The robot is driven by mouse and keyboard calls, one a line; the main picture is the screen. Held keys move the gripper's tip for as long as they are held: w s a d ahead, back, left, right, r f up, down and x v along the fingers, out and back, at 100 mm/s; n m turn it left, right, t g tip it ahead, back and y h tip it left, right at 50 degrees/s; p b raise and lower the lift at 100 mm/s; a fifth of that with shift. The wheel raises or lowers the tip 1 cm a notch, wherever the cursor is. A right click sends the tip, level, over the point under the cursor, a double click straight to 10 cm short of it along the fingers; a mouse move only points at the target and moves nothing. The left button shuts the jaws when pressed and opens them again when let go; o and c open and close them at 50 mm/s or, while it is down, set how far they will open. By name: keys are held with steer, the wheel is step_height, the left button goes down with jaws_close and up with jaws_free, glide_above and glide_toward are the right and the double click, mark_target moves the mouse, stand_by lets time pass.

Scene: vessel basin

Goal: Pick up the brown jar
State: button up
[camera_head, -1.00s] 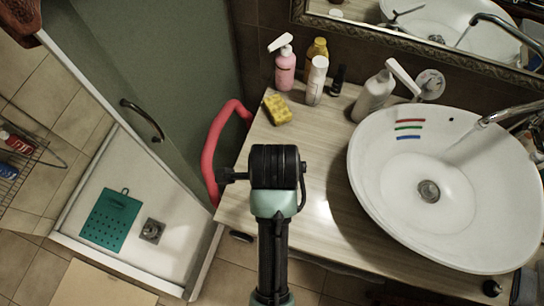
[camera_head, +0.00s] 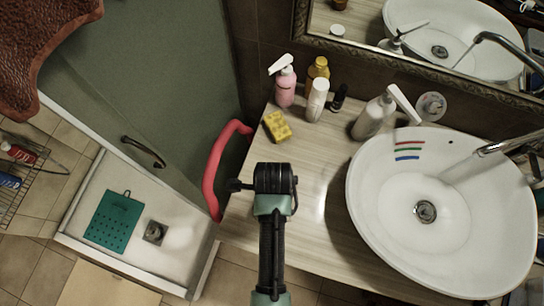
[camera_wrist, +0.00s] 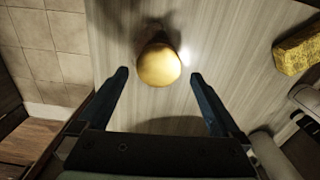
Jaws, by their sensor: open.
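A rounded, golden-brown object (camera_wrist: 159,66), likely the brown jar seen from above, stands on the wood-look counter in the wrist view. My gripper (camera_wrist: 158,76) is open. Its two dark fingertips lie left and right of the jar in the picture, with visible gaps on both sides. I cannot tell how far the tips are above the counter. In the head view my gripper (camera_head: 275,180) is over the counter's left part, and my arm hides the jar.
A yellow sponge (camera_head: 277,127), pink pump bottle (camera_head: 285,87), yellow bottle (camera_head: 317,70), white bottle (camera_head: 317,100) and dark small bottle (camera_head: 338,98) stand behind. A soap dispenser (camera_head: 372,118) and white basin (camera_head: 400,205) are right. A red curved handle (camera_head: 214,170) is left.

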steer(key=shift+s+f, duration=0.15)
steer(key=shift+f, duration=0.25)
steer(key=shift+a+f+p, duration=0.1)
steer(key=shift+f+p, duration=0.4)
steer(key=shift+f, duration=1.55)
steer(key=c, duration=1.4)
steer(key=shift+r, duration=0.1)
